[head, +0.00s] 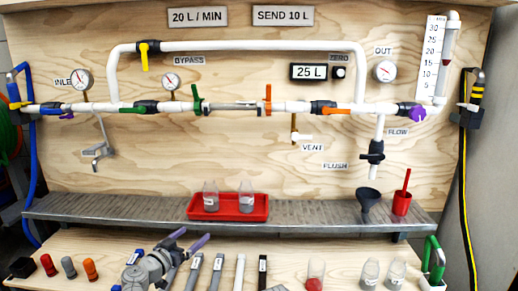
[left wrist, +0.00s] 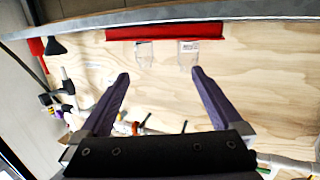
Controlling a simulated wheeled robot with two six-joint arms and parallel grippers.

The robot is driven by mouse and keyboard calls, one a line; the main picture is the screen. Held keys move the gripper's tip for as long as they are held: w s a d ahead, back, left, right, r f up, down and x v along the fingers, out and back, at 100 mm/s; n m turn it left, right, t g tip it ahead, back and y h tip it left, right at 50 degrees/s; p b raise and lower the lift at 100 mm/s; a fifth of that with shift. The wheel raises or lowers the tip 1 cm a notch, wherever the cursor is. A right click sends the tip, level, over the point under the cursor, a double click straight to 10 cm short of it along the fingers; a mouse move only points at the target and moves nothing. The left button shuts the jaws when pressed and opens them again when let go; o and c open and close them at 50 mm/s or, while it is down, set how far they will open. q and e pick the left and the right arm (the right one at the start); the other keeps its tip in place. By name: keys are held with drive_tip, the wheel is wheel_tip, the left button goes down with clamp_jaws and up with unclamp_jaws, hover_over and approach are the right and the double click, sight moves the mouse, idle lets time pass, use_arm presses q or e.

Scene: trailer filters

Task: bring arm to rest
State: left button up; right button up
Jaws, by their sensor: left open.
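My left arm (head: 145,270) reaches in at the bottom of the head view, over the bench front. My left gripper (head: 188,242) has purple fingers spread apart, with nothing between them, below the grey shelf. In the left wrist view the gripper (left wrist: 160,74) is also open and empty, its two purple fingers wide apart. That view appears upside down, with the red tray (left wrist: 165,31) and two clear bottles beyond the fingertips. My right gripper is not in view.
A grey shelf (head: 320,213) carries a red tray (head: 228,216) with two bottles, a dark funnel (head: 367,202) and a red cup (head: 402,204). Labelled bars, several small cylinders and bottles stand along the bench around my arm. White pipes with valves (head: 240,46) line the board behind.

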use_arm(q)
drive_tip(key=s+d+f+g, duration=0.8)
drive_tip(key=d+f, duration=0.1)
drive_tip(key=f, duration=0.3)
drive_tip(key=s+a+f+n+g+y, duration=0.4)
drive_tip(key=s+f+g+y, duration=0.25)
drive_tip(key=s, duration=0.45)
drive_tip(key=s+d+m+y, duration=0.1)
drive_tip(key=s+d+m, duration=0.4)
drive_tip(key=d, duration=0.5)
wheel_tip(320, 180, up, 34)
drive_tip(key=s+n+p, duration=0.1)
drive_tip(key=p, duration=3.3)
drive_tip(key=shift+g+p, duration=0.4)
drive_tip(key=shift+g, duration=0.05)
